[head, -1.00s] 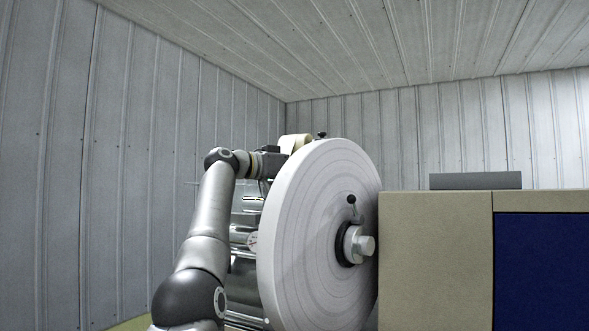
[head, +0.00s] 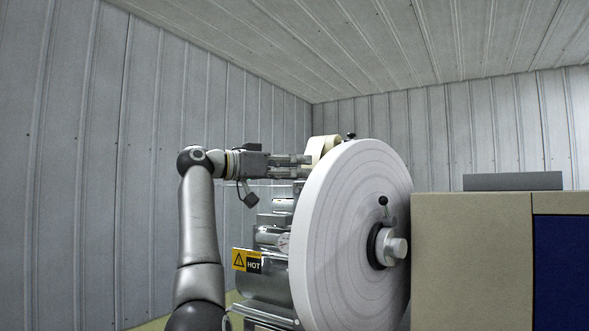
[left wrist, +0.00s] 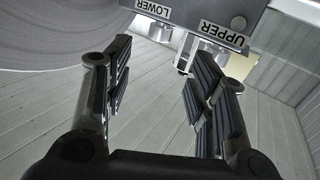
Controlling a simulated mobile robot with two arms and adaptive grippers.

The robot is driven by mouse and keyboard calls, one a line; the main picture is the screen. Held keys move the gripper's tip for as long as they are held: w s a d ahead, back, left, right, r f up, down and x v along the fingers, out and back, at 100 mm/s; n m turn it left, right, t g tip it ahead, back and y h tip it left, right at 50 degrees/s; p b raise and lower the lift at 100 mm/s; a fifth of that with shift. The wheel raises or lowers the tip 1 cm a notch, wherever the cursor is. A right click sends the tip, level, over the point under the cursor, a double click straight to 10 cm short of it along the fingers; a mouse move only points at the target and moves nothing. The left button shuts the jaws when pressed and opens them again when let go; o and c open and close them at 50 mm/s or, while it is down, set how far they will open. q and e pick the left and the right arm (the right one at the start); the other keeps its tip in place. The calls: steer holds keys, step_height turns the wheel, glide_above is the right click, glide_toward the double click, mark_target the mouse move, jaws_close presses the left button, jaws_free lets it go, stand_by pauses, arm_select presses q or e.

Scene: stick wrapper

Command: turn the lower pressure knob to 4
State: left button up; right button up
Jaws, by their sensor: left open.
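The lower knob (left wrist: 159,34) is a short metallic cylinder under the upside-down LOWER label (left wrist: 154,8) in the left wrist view. Another metallic knob (left wrist: 213,48) sits under the UPPER label (left wrist: 222,33) to its right. My left gripper (left wrist: 160,52) is open and empty, with its fingers pointing toward the panel and apart from both knobs as far as I can see. In the head view my left gripper (head: 306,166) reaches right, its tips close to the left edge of the big white roll. The knobs' scales are not readable. My right gripper is not in view.
The large white roll (head: 345,240) stands right of my left arm and hides part of the machine. A beige and blue cabinet (head: 470,250) stands at right.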

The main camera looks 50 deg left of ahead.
arm_select(q)
steer(key=shift+w+d, duration=0.1)
steer(key=w+d+n+y, duration=0.1)
steer(key=w+y, duration=0.1)
steer(key=w, duration=0.1)
steer(key=w+d+n+y, duration=0.1)
steer(key=w, duration=0.3)
steer(key=w+d+n+y, duration=0.1)
steer(key=w+y, duration=0.1)
steer(key=w, duration=0.1)
steer(key=shift+w+r+t+y, duration=0.1)
steer(key=shift+w+t+y, duration=0.2)
steer(key=shift+w, duration=0.45)
steer(key=shift+a, duration=0.15)
